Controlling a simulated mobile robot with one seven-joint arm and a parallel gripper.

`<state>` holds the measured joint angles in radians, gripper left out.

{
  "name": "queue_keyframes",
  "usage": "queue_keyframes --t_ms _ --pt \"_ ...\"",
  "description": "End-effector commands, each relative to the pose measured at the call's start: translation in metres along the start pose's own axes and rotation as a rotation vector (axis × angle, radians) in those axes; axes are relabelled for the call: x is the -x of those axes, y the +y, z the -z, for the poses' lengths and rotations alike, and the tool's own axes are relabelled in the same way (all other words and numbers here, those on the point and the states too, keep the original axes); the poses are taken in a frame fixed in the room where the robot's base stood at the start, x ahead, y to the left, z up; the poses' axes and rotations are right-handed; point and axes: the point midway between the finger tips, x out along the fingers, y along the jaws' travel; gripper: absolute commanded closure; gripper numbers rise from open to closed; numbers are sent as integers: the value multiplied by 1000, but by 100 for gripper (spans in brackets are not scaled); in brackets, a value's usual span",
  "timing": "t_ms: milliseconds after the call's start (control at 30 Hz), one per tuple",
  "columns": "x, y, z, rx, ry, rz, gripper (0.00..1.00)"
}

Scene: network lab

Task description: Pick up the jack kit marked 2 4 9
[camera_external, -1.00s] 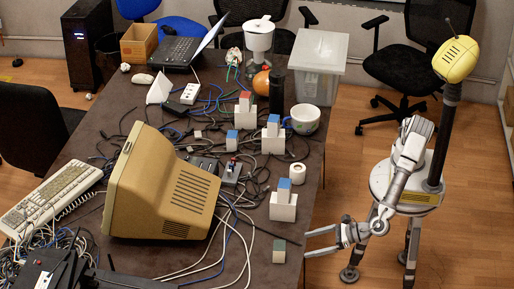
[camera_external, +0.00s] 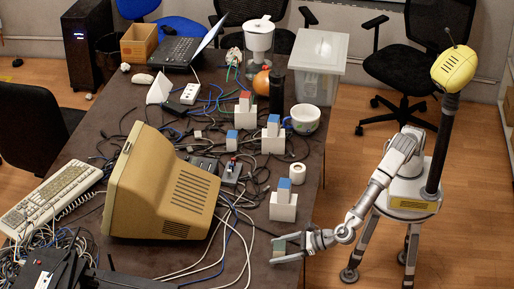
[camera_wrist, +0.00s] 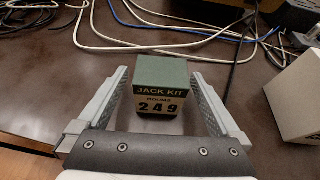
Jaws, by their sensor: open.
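The jack kit (camera_wrist: 160,90) is a small block with a green top. In the wrist view its front reads JACK KIT, ROOMS, 2 4 9. It sits on the dark table between the two fingers of my gripper (camera_wrist: 160,92), which is open, with some space on both sides. In the external view my gripper (camera_external: 292,246) is at the table's near right edge, around the kit (camera_external: 280,246), which is partly hidden by the fingers.
A white block with a blue top (camera_external: 283,208) stands just behind; a pale box (camera_wrist: 300,100) is at right in the wrist view. White and blue cables (camera_wrist: 150,35) run beyond the kit. A beige monitor (camera_external: 160,190) stands to the left.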

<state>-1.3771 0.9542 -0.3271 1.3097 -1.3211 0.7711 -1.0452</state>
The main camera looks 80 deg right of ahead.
Motion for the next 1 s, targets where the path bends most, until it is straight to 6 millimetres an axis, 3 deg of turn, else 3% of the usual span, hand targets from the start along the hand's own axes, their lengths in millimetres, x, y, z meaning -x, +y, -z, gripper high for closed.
queue_keyframes --t_ms 100,633,867,1000 --pt "0 0 0 0 0 0 0" --pt "1 0 0 0 1 -1 95" --pt "2 0 -2 -1 0 -1 96" --pt "7 1 -16 -4 0 -1 96"
